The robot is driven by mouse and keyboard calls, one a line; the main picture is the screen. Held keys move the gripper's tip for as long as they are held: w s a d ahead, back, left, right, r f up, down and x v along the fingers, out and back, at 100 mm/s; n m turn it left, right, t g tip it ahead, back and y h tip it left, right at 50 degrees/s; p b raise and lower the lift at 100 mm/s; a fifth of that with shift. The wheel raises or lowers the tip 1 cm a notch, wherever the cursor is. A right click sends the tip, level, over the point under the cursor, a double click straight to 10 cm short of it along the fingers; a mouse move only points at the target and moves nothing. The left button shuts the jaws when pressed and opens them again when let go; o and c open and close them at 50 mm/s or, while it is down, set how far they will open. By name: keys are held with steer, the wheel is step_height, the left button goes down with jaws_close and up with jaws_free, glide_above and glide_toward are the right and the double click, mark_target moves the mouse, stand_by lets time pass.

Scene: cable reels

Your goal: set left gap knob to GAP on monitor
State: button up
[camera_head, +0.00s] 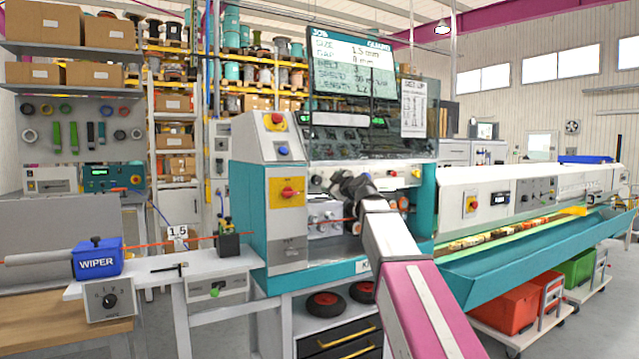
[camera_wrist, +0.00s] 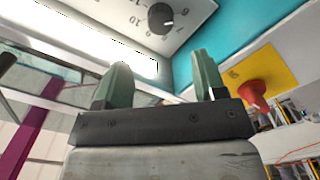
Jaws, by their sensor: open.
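The monitor (camera_head: 350,66) hangs above the machine and its GAP line reads 8 mm. In the wrist view a black gap knob (camera_wrist: 161,18) sits on a white dial plate with numbers around it, from about 6 to 12. I cannot tell whether this is the left knob. My gripper (camera_wrist: 157,80) is open and empty, its green fingertips below the dial and apart from the knob. In the head view my dark wrist (camera_head: 352,188) reaches into the machine bay and hides part of its panels.
A red flared button on a yellow plate (camera_wrist: 258,88) stands close to the right of my fingers. In the head view a cabinet with a red switch on yellow (camera_head: 287,192) borders the bay at left. An orange cable (camera_head: 205,238) runs in from the left.

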mark_target(319, 181)
steer(key=x, duration=1)
steer(key=shift+s, duration=0.1)
steer(key=c, duration=0.9)
